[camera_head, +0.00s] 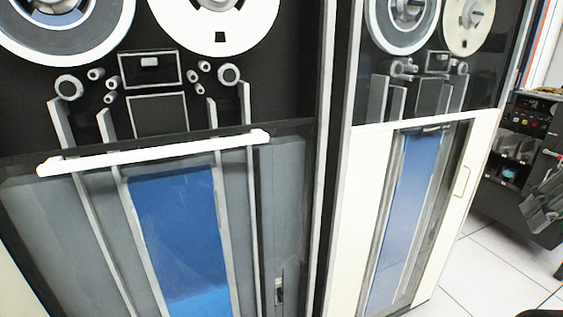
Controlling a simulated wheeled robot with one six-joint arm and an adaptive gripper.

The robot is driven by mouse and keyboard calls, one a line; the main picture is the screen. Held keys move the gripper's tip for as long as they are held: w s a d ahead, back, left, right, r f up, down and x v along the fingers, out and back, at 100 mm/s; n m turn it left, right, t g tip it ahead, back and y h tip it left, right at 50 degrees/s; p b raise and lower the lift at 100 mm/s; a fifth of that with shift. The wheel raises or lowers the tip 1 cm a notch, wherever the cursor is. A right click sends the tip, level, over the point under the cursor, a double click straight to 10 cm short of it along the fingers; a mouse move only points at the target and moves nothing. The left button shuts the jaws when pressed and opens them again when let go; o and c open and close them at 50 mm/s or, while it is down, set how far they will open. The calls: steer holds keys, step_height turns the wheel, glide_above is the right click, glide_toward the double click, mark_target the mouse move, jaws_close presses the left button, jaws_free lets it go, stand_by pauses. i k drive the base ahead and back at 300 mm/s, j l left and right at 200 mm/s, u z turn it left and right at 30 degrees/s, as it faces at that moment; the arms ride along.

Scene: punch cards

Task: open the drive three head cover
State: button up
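Two tape drives stand side by side, and I see no number on either, so I cannot tell which is drive three. The left drive (290,75) shows two reels at the top, with rollers and a small head block (150,68) below them. A white horizontal bar (155,152) crosses it below the head area, tilted slightly up to the right. The right drive (341,190) has a similar head area (432,92) and a pale bar (420,119) beneath it. Whether a clear cover lies over either head area is hard to tell. My gripper is not in view.
Blue column panels (180,240) fill the lower middle of the left drive, and another (405,210) is on the right drive. A dark equipment rack (525,150) stands at the far right. White tiled floor (490,270) is open at the lower right.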

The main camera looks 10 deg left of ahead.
mark_target(138, 70)
steer(key=u, duration=1.45)
